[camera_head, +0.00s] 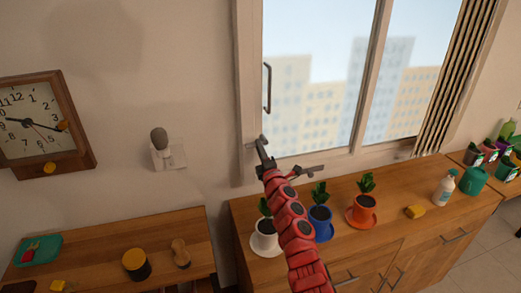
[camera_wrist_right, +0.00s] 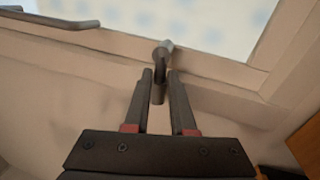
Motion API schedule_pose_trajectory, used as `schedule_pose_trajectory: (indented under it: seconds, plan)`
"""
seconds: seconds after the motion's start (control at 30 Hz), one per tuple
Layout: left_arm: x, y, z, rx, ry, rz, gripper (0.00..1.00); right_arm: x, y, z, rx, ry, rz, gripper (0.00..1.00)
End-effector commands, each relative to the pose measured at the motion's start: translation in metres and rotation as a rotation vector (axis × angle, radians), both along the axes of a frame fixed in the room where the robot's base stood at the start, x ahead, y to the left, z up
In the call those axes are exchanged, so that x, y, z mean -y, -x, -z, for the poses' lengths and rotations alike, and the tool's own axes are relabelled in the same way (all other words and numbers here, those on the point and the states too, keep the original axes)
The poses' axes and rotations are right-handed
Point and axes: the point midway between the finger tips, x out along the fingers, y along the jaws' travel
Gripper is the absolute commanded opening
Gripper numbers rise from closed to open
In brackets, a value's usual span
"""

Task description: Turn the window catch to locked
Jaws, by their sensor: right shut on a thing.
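The window catch (camera_wrist_right: 163,52) is a small grey rounded piece on the lower part of the window frame, seen in the right wrist view. Its short lever hangs down between the two fingers of my right gripper (camera_wrist_right: 160,80), which is shut on it. In the head view my red right arm reaches up from below, and the right gripper (camera_head: 262,148) is at the lower left corner of the window (camera_head: 310,100). It largely hides the catch there, so the catch's exact angle is hard to read. My left gripper is not in view.
A dark vertical handle (camera_head: 267,88) is on the window's left frame. Below stands a wooden cabinet (camera_head: 425,230) with white, blue and orange (camera_head: 362,212) plant pots, close to my right arm. A wall clock (camera_head: 45,125) and plug-in light (camera_head: 162,145) are at left.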

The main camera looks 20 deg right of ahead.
Motion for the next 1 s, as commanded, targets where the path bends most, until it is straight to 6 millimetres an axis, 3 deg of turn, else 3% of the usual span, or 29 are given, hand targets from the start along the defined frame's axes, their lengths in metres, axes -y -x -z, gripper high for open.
schedule_pose_trajectory:
  seconds: [0.33, 0.87, 0.9, 1.0]
  plan:
    - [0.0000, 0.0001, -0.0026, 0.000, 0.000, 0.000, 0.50, -0.0005, -0.0001, -0.0036, -0.005, -0.132, 0.001, 0.00]
    - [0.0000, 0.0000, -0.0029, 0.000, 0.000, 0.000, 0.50, -0.0007, -0.0001, -0.0054, -0.003, -0.153, 0.000, 0.00]
    - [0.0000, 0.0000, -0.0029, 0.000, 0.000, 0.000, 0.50, -0.0006, -0.0001, -0.0054, -0.003, -0.153, 0.000, 0.31]
    - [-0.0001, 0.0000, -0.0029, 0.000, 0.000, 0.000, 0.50, -0.0007, -0.0001, -0.0051, -0.004, -0.152, 0.000, 0.49]
